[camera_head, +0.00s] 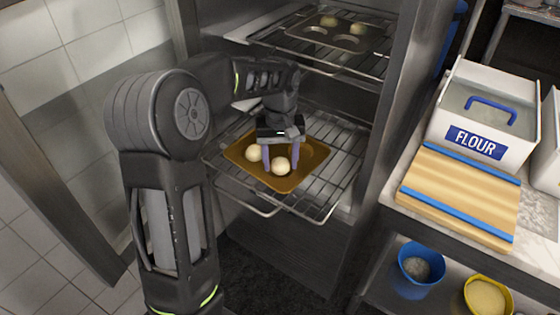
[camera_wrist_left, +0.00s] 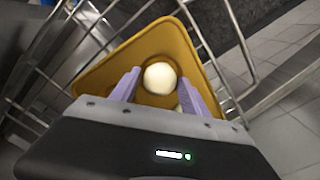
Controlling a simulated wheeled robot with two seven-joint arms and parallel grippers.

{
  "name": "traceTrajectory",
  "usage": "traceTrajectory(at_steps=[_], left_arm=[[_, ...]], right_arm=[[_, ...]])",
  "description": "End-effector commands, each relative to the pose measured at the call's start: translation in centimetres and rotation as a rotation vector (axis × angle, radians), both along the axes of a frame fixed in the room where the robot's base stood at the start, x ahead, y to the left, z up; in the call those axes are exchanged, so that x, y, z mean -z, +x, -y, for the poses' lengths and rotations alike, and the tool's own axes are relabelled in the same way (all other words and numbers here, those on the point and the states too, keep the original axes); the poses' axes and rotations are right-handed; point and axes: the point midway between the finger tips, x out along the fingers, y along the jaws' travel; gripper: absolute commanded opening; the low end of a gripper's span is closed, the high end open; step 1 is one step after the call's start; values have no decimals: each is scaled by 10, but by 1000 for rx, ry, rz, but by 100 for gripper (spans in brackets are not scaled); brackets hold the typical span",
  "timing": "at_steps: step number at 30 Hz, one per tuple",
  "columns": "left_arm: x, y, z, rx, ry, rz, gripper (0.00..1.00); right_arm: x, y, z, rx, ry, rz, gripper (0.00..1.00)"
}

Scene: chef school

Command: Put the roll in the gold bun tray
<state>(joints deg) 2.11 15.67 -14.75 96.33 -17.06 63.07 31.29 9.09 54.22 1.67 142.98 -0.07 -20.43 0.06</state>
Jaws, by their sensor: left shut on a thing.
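The gold bun tray (camera_head: 311,158) lies on a pulled-out wire rack; it also shows in the left wrist view (camera_wrist_left: 108,72). My left gripper (camera_head: 281,168) reaches down over the tray with its purple fingers shut on a pale round roll (camera_head: 281,167). That roll is at or just above the tray floor; I cannot tell whether it touches. A second pale roll (camera_head: 254,152) sits in the tray just left of the fingers. In the left wrist view one roll (camera_wrist_left: 160,77) shows between the fingers (camera_wrist_left: 162,78) and a sliver of another near the right finger. My right gripper is out of view.
A higher rack holds a dark muffin tin (camera_head: 341,38) above my left arm. The steel cabinet's side wall stands close right. Further right are a wooden board (camera_head: 460,195), a flour bin (camera_head: 487,115), and blue (camera_head: 421,266) and yellow (camera_head: 488,297) tubs below. The tray's right part is bare.

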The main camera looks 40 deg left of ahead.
Motion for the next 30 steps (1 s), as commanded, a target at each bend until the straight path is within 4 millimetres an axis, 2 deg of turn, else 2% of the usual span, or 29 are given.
traceTrajectory(at_steps=[1,18,19,22,26,30], left_arm=[[9,-5,1,-1,-3,-21,14],[25,-7,-2,-6,-1,-28,14],[25,-8,-2,-6,-1,-29,56],[25,-8,-2,-7,0,-30,63],[23,-8,-3,-7,1,-31,63],[12,-8,-3,-6,2,-30,63]], right_arm=[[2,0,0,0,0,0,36],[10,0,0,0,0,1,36],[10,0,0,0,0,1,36],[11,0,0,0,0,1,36],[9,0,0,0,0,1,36],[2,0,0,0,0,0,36]])
